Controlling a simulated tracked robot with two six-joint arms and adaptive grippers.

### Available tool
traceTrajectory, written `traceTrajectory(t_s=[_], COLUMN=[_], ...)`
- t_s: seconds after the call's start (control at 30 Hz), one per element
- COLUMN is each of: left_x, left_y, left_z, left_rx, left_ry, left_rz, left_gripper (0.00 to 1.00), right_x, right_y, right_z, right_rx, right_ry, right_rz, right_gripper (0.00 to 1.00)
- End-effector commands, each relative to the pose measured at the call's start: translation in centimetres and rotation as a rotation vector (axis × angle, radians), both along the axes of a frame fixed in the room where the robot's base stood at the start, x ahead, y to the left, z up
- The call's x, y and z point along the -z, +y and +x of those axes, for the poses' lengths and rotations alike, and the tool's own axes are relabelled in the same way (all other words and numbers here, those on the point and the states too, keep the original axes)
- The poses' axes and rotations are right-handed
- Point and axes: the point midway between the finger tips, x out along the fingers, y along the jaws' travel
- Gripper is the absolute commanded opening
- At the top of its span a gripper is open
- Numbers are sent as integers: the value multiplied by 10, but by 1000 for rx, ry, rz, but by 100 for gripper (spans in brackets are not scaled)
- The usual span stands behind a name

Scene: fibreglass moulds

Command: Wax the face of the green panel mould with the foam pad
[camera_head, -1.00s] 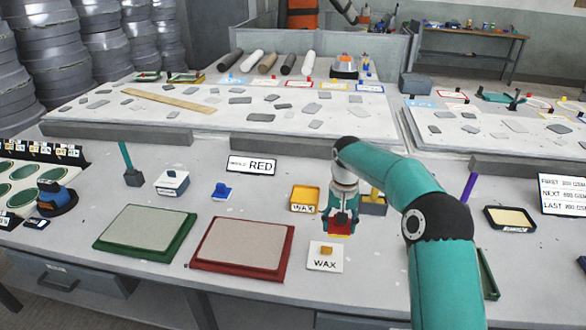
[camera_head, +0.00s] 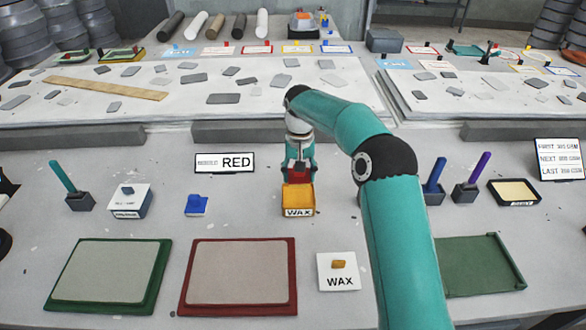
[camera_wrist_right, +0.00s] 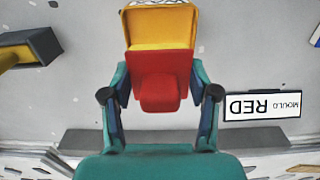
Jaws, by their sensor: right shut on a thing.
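The green panel mould (camera_head: 158,272) lies flat at the front left, with a pale grey face. My right gripper (camera_head: 299,167) is shut on a red foam pad (camera_head: 299,177). The pad is at the yellow wax tin (camera_head: 298,201), over its far part; I cannot tell if it touches the wax. In the right wrist view the red pad (camera_wrist_right: 160,90) sits between my fingers, and the yellow tin (camera_wrist_right: 158,28) is just beyond it. My left gripper is out of view.
A red-rimmed panel mould (camera_head: 239,308) lies right of the green one. A white WAX card (camera_head: 325,275) with an orange block lies beside it. A sign reading RED (camera_head: 224,163) stands behind. A blue item (camera_head: 196,205) and a white box (camera_head: 130,201) stand behind the moulds.

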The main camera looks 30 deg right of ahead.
Motion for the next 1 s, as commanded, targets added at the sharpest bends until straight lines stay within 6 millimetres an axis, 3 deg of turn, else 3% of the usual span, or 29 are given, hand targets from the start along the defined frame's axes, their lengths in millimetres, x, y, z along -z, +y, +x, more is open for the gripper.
traceTrajectory(t_s=[0.6, 1.0], left_x=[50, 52], left_y=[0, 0], left_z=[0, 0], left_rx=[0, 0], left_ry=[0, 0], left_rz=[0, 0], left_gripper=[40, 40], right_x=[55, 58], right_y=[2, 1], right_z=[1, 0], right_rx=[-3, -1], right_ry=[1, 1], right_rz=[1, 1], right_gripper=[32, 32])
